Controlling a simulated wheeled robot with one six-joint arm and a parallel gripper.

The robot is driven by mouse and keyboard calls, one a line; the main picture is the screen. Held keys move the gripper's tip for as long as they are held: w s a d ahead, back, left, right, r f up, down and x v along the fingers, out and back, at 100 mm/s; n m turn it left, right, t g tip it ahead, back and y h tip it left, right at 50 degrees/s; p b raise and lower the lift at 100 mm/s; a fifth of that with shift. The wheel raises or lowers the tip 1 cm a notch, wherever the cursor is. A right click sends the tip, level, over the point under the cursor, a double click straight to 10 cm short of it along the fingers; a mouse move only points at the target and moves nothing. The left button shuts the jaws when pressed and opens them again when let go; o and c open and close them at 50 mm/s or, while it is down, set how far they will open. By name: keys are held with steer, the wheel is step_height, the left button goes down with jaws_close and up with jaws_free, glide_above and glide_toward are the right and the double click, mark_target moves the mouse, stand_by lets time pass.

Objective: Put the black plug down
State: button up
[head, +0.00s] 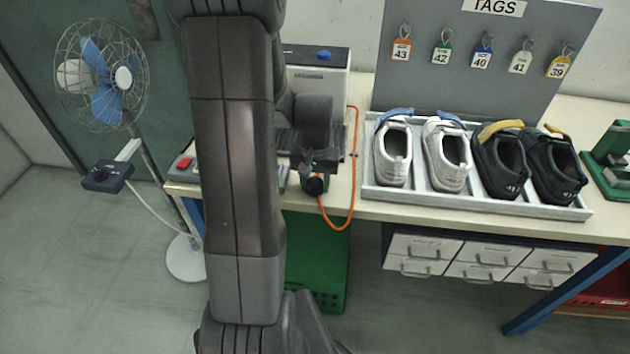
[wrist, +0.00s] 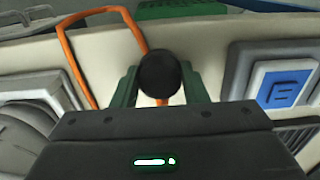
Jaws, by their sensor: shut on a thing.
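The black plug (head: 316,186) is at the front edge of the bench in the head view, with an orange cable (head: 353,175) looping from it. In the wrist view the round black end of the plug (wrist: 159,74) sits between the green fingers. My gripper (wrist: 160,88) is shut on the plug. In the head view my gripper (head: 315,175) is partly hidden behind its own wrist. I cannot tell whether the plug touches the bench top.
A tray (head: 480,207) with white and black shoes stands to the right. Behind is a grey machine (head: 335,75), partly hidden by my arm. A box with a red button (head: 184,163) is at the left. A green crate (head: 330,265) stands below the bench.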

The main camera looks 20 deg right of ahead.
mark_target(315, 180)
steer(key=o, duration=1.3)
step_height(315, 180, up, 12)
steer(key=shift+f, duration=4.35)
